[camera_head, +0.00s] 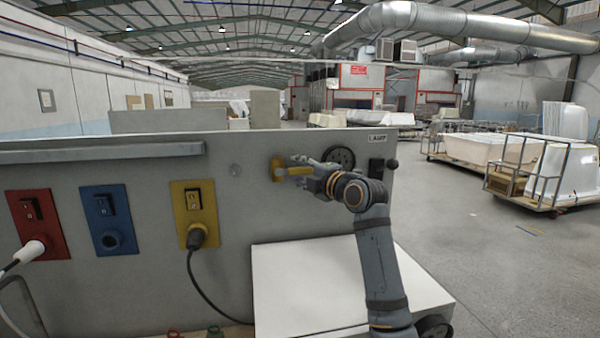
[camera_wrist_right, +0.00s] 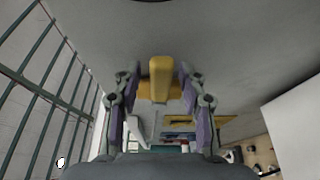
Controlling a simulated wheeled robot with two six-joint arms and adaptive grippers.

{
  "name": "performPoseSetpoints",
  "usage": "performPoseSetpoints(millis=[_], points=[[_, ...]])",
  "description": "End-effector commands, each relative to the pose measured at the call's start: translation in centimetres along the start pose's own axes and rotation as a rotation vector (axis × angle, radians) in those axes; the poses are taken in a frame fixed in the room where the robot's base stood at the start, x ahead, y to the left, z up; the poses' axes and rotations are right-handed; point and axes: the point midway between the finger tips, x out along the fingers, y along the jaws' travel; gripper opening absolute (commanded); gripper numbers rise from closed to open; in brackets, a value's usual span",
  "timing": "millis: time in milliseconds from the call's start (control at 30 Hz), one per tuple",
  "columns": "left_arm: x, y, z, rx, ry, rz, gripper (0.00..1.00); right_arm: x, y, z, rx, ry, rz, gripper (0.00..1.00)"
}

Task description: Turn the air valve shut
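The air valve (camera_head: 277,170) is yellow and sits on the upright grey panel (camera_head: 140,165). Its yellow lever (camera_head: 299,171) points out to the right, roughly level, in the head view. My right gripper (camera_head: 306,168) is at the lever from the right side. In the right wrist view the lever (camera_wrist_right: 160,76) stands between the two fingers of my right gripper (camera_wrist_right: 159,92). The fingers are apart, with a gap on each side of the lever, so the gripper is open. My left gripper is not in view.
A round black gauge (camera_head: 340,158) and a black switch (camera_head: 376,168) are just right of the valve. Red (camera_head: 32,222), blue (camera_head: 108,218) and yellow (camera_head: 194,213) socket plates are on the left. A white box (camera_head: 300,285) juts out below.

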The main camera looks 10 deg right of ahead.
Motion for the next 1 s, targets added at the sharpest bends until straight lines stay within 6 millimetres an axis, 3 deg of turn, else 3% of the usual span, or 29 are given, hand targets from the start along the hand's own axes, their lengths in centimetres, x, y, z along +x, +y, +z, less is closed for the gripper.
performPoseSetpoints(millis=[267, 700, 1000], points=[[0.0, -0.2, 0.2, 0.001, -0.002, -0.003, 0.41, -0.8, 0.1, 0.1, 0.0, -0.001, 0.003, 0.41], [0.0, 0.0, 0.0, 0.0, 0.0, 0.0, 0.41, -10.3, -0.1, 0.2, -0.004, -0.004, 0.0, 0.41], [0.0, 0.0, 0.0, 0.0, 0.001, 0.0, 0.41, -12.1, -0.1, 0.0, 0.0, 0.0, 0.0, 0.41]])
